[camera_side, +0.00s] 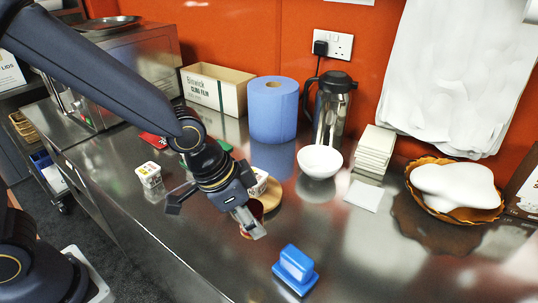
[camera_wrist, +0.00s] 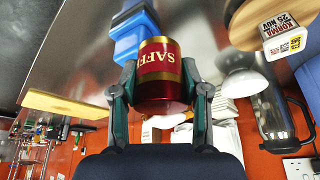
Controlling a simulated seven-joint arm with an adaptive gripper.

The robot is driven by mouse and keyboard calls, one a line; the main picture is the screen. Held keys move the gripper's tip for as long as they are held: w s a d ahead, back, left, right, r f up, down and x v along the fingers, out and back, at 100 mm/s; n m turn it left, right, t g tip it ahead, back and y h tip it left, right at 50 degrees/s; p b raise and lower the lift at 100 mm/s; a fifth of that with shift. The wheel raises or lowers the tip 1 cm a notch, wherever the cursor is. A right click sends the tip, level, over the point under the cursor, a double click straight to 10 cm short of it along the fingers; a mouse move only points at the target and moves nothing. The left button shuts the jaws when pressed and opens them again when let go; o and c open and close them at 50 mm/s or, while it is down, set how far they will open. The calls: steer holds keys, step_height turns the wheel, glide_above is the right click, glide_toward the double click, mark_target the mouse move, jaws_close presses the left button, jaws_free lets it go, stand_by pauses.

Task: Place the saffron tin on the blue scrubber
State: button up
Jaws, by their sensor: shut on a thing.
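The saffron tin, red with gold bands, is between the fingers of my gripper (camera_wrist: 160,100) in the wrist view, where the tin (camera_wrist: 160,87) shows part of its lettering. In the side view my gripper (camera_side: 250,225) hangs over the counter and hides most of the tin (camera_side: 257,208). The blue scrubber (camera_side: 295,268) lies on the steel counter, to the right of and nearer the camera than my gripper, and apart from it. In the wrist view the scrubber (camera_wrist: 128,35) shows behind the tin.
A white tub on a round wooden board (camera_side: 271,196) stands just behind my gripper. A white bowl (camera_side: 320,161), stacked white tiles (camera_side: 375,148), a flask (camera_side: 333,105) and a blue roll (camera_side: 273,110) stand farther back. The counter (camera_side: 370,255) right of the scrubber is clear.

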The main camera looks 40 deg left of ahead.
steer(key=s+d+r+m, duration=0.1)
steer(key=s+r, duration=0.7)
steer(key=s, duration=0.1)
glide_toward(305, 254)
steer(key=shift+w+d+f+m+h, duration=0.25)
steer(key=shift+w+f+m+h, duration=0.05)
steer(key=shift+w+f, duration=0.15)
steer(key=shift+w+d+f, duration=0.25)
steer(key=shift+w+f, duration=0.15)
steer(key=shift+f, duration=0.15)
steer(key=shift+w+f, duration=0.1)
steer(key=shift+f, duration=1.5)
steer(key=shift+f, duration=0.1)
steer(key=o, duration=1.1)
steer(key=shift+o, duration=0.2)
